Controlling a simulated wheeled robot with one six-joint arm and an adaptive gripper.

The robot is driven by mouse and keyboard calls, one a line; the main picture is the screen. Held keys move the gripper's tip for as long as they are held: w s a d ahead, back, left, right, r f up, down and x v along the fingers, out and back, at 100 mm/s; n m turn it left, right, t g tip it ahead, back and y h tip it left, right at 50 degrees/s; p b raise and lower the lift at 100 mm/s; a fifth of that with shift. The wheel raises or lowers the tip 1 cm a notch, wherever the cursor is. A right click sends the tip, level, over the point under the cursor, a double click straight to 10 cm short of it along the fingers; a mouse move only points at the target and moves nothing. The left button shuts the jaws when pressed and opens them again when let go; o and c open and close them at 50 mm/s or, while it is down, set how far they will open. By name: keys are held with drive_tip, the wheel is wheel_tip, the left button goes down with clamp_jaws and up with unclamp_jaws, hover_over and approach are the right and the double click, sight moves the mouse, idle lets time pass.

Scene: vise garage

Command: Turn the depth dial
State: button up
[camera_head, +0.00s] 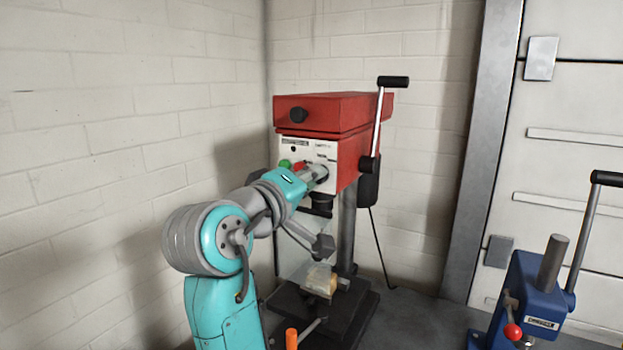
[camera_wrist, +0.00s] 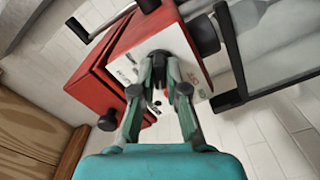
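The red drill press (camera_head: 330,112) stands at the back, with a white front panel (camera_head: 293,150). The dark round depth dial (camera_head: 322,178) is on the right part of that panel, partly covered by my gripper (camera_head: 317,174). In the wrist view, my gripper's fingers (camera_wrist: 161,70) converge on the dark dial (camera_wrist: 159,54), one on each side. They look shut on it. The contact faces are hidden.
The feed lever (camera_head: 379,115) rises at the press's right. The black chuck (camera_head: 322,201) and clear guard (camera_head: 300,262) sit below the panel. A blue arbor press (camera_head: 532,300) stands at right. Brick walls are close behind.

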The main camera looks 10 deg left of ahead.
drive_tip(key=o, duration=0.4)
drive_tip(key=shift+o, duration=0.2)
drive_tip(key=shift+s, duration=0.1)
drive_tip(key=v, duration=1.2)
